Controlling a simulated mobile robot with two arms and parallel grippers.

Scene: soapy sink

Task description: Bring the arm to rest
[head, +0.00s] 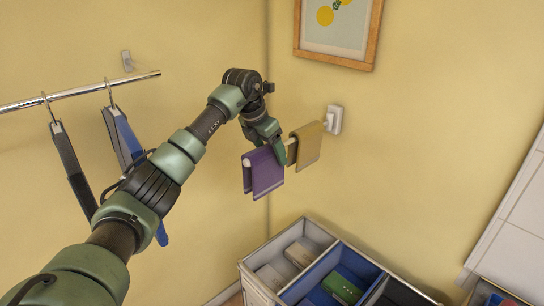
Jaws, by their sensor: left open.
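My left arm reaches in from the lower left, up and across the picture. Its left gripper (284,156) points down at a short pale rail on the back wall, between a purple cloth (266,175) and a mustard-yellow cloth (309,146). Both cloths hang folded over the rail. The gripper is open, with a green finger showing by the purple cloth's right edge. I cannot tell whether it touches the cloth or the rail. My right gripper is out of view.
A metal rod (84,91) on the left wall carries hangers with dark grey and blue items. A divided bin (262,285) with folded things stands below the cloths. A framed picture (369,42) hangs above. White tiles (521,213) are at right.

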